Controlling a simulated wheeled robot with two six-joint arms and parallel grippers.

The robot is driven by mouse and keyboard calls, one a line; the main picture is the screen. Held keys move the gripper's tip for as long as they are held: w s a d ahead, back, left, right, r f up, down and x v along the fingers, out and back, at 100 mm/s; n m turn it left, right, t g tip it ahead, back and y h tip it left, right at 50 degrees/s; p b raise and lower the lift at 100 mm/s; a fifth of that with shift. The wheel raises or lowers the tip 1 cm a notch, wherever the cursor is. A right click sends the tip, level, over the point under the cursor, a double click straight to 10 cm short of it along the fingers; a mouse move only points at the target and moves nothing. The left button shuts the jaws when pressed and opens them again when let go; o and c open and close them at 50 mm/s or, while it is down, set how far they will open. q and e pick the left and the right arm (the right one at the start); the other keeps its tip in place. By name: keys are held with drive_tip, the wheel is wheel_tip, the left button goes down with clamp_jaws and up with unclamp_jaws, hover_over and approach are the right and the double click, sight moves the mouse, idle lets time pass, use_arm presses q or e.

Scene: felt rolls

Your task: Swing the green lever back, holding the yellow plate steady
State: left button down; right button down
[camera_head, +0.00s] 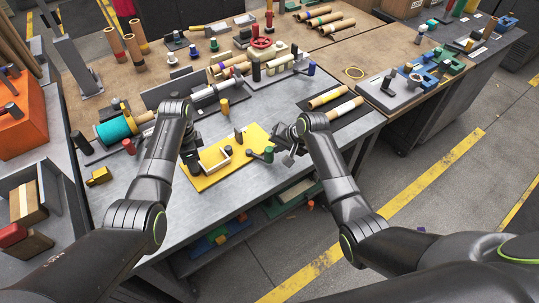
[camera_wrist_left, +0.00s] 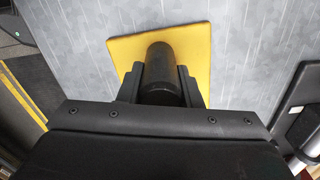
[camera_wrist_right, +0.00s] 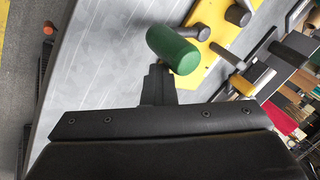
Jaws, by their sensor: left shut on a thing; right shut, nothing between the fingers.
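The yellow plate (camera_head: 206,181) lies on the grey bench top and carries a pale U-shaped handle, upright posts and the green lever. The lever's green knob (camera_head: 269,154) is at the plate's right edge; it is large in the right wrist view (camera_wrist_right: 176,49). My left gripper (camera_head: 190,158) is shut on a black post (camera_wrist_left: 162,75) standing on the plate. My right gripper (camera_head: 289,156) is shut and empty, just right of the green knob. In the right wrist view its fingertips are close below the knob; I cannot tell whether they touch.
Felt rolls on a dark mat (camera_head: 347,117) lie to the right. The bench front is clear.

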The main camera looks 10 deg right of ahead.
sight(266, 152)
use_arm(q)
drive_tip(key=shift+s+f, duration=0.1)
drive_tip(key=shift+f, duration=0.05)
use_arm(e)
drive_tip(key=shift+s+a, duration=0.4)
drive_tip(key=shift+a, duration=0.5)
drive_tip(key=shift+s+a, duration=0.45)
drive_tip(key=shift+a, duration=0.45)
drive_tip(key=shift+s+a, duration=0.4)
drive_tip(key=shift+a, duration=0.5)
drive_tip(key=shift+d, duration=0.1)
wheel_tip(266, 152, up, 7)
drive_tip(key=d, duration=0.1)
drive_tip(key=shift+w, duration=0.3)
use_arm(q)
drive_tip(key=c, duration=0.9)
unclamp_jaws()
drive_tip(key=shift+c, duration=0.2)
